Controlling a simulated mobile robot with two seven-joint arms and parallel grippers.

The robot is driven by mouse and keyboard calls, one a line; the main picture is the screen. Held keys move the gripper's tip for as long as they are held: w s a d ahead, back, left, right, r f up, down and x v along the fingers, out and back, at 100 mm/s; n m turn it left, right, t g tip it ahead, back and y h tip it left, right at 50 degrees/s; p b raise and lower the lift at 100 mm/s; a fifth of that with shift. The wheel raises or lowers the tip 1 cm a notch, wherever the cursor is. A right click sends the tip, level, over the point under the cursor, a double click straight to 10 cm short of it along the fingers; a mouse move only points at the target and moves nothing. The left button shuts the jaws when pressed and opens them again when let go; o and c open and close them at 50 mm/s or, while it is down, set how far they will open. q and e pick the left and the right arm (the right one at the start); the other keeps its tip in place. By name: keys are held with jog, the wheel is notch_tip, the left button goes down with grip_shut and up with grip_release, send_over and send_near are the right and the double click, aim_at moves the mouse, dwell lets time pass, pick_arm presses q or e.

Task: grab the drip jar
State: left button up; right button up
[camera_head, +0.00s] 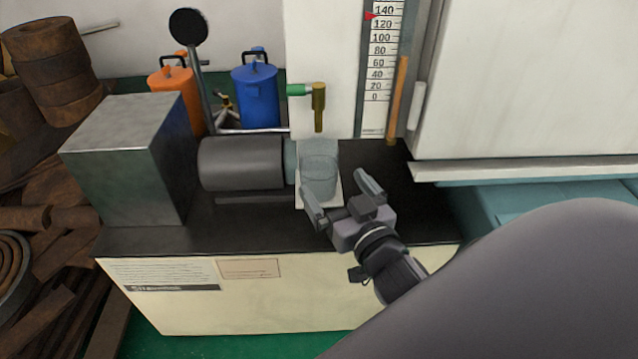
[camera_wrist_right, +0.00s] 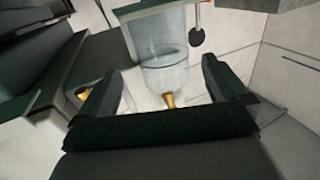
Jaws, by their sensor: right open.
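The drip jar (camera_head: 319,172) is a clear, glassy cylinder standing on a white pad (camera_head: 328,200) on the dark bench top, below the brass spout. My right gripper (camera_head: 342,198) is open, its two fingers pointing at the jar from the front right, with the near finger close to the jar's lower side. I cannot tell whether it touches. In the right wrist view the jar (camera_wrist_right: 165,65) shows between and beyond the open fingers, with nothing gripped. My left gripper is not in view.
A dark cylinder (camera_head: 240,163) and a metal block (camera_head: 130,160) stand left of the jar. A brass spout (camera_head: 318,105) hangs above it. A scale panel (camera_head: 380,70) is behind, a white cabinet (camera_head: 530,80) at right. Blue (camera_head: 256,95) and orange (camera_head: 176,88) cans stand behind. The bench's front strip is clear.

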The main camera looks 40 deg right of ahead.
aim_at(312, 156)
jog(key=shift+w+d+r, duration=0.1)
jog(key=shift+w+d, duration=0.15)
jog(key=shift+w, duration=1.5)
jog(key=shift+w+d, duration=0.2)
jog(key=shift+w, duration=1.5)
jog(key=c, duration=1.1)
jog(key=shift+r, duration=0.15)
